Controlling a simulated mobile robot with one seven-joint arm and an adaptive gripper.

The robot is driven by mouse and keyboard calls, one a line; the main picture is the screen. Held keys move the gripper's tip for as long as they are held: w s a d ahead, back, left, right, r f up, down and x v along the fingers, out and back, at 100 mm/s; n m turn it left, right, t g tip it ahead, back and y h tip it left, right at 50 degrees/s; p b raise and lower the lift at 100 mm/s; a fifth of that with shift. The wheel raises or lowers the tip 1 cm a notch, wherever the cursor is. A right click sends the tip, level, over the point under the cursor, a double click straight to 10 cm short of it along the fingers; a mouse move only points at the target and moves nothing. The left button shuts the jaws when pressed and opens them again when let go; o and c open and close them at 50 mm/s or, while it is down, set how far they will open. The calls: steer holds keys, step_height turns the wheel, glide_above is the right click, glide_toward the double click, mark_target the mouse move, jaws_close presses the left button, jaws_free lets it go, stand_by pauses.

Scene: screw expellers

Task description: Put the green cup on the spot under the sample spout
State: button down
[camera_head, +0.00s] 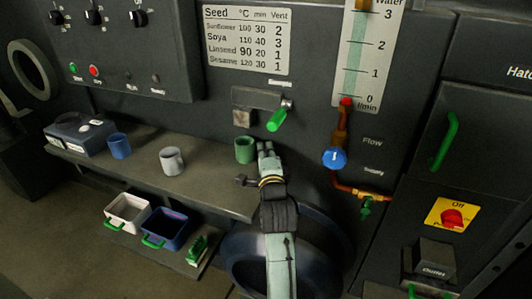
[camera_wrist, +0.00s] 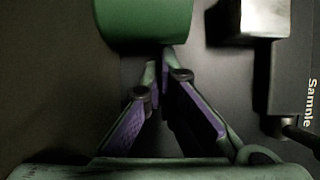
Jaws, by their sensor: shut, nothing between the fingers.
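The green cup (camera_head: 244,150) stands upright at the right end of the shelf, below the small metal sample spout (camera_head: 242,118). I cannot tell whether it is exactly on the spot, which I cannot make out. In the wrist view the green cup (camera_wrist: 145,22) is at the top, and a pale metal block, likely the spout (camera_wrist: 264,18), is at the upper right beside the "Sample" label. My gripper (camera_head: 264,147) is just right of the cup. Its fingertips (camera_wrist: 160,66) are shut together with nothing between them, close to the cup's edge; contact is unclear.
A green-handled lever (camera_head: 278,117) sticks out right of the spout. A grey cup (camera_head: 171,160) and a blue cup (camera_head: 119,146) stand farther left on the shelf (camera_head: 205,185). White (camera_head: 128,210) and blue (camera_head: 166,229) bins sit below. A valve with a blue knob (camera_head: 334,158) is to the right.

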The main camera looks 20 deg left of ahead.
steer(key=shift+s+a+r+p, duration=0.15)
steer(key=shift+s+a+p, duration=0.5)
steer(key=shift+s+a, duration=0.1)
steer(key=shift+s, duration=0.05)
